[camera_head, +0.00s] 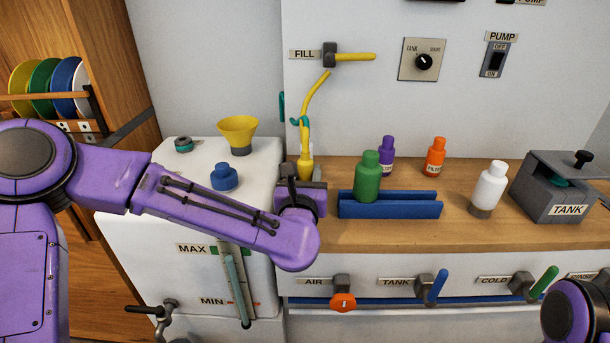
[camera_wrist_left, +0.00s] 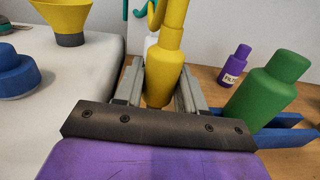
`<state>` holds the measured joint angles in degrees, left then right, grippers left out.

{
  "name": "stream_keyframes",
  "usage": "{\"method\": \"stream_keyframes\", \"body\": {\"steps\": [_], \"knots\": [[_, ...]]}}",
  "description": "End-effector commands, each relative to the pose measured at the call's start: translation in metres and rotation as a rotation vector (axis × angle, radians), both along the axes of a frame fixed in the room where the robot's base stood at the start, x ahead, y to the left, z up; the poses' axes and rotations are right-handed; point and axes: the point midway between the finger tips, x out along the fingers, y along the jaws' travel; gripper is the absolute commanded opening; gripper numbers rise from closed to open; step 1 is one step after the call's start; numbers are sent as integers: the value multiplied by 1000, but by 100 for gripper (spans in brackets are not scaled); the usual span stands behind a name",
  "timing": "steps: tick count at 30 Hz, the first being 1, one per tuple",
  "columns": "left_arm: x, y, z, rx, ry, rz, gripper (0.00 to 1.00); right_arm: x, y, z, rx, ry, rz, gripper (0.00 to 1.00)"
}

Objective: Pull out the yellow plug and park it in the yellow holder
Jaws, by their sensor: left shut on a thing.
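The yellow plug (camera_head: 306,168) stands roughly upright at the lower end of a yellow hose (camera_head: 316,98) that hangs from the FILL valve. My left gripper (camera_head: 303,180) is shut on the plug. In the left wrist view the yellow plug (camera_wrist_left: 163,82) sits between the two grey fingers of my left gripper (camera_wrist_left: 160,92). The plug's lower end is hidden by my gripper, so I cannot tell whether it is in a socket. I cannot make out a yellow holder. My right gripper is out of view.
A white tank with a yellow funnel (camera_head: 238,133) and blue cap (camera_head: 224,178) stands left. Purple, orange and white bottles stand on the wooden counter (camera_head: 430,225). A teal hook (camera_head: 299,121) is near the hose.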

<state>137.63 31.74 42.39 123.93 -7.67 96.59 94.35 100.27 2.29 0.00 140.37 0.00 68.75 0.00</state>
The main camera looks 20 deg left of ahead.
Motion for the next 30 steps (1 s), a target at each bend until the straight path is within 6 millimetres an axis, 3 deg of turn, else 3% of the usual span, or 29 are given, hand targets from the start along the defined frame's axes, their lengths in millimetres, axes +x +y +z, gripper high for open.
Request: {"method": "stream_keyframes", "body": {"steps": [30], "knots": [[0,0,0,0,-1,0,8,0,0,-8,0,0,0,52]]}}
